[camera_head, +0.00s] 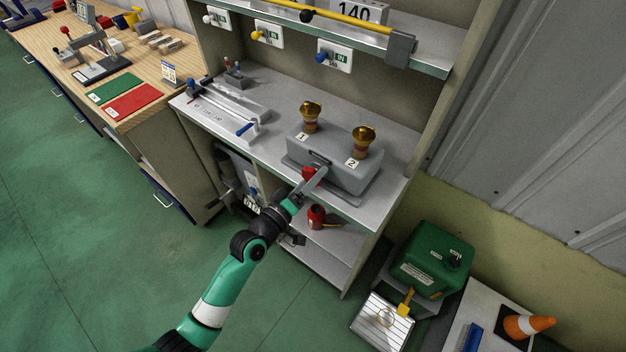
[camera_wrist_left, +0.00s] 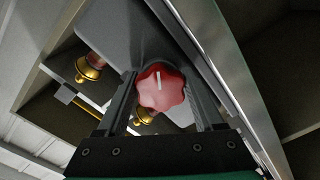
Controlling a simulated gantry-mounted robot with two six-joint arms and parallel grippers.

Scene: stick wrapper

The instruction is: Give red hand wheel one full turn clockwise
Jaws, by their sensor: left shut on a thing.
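The red hand wheel (camera_head: 308,173) is on the front of a grey box (camera_head: 335,165) on the cabinet's worktop. In the left wrist view the wheel (camera_wrist_left: 160,92) is lobed and has a white line pointing nearly straight up. My left gripper (camera_head: 311,180) reaches it from the front. Its two fingers lie on either side of the wheel in the wrist view (camera_wrist_left: 164,90), and it is shut on the wheel. The fingers partly hide the wheel in the head view. My right gripper is not in view.
Two brass knobs, marked 1 (camera_head: 311,117) and 2 (camera_head: 362,142), stand on the grey box. A red object (camera_head: 316,216) sits on the shelf below. A metal fixture with a blue handle (camera_head: 243,130) lies left of the box. A green box (camera_head: 433,262) stands at lower right.

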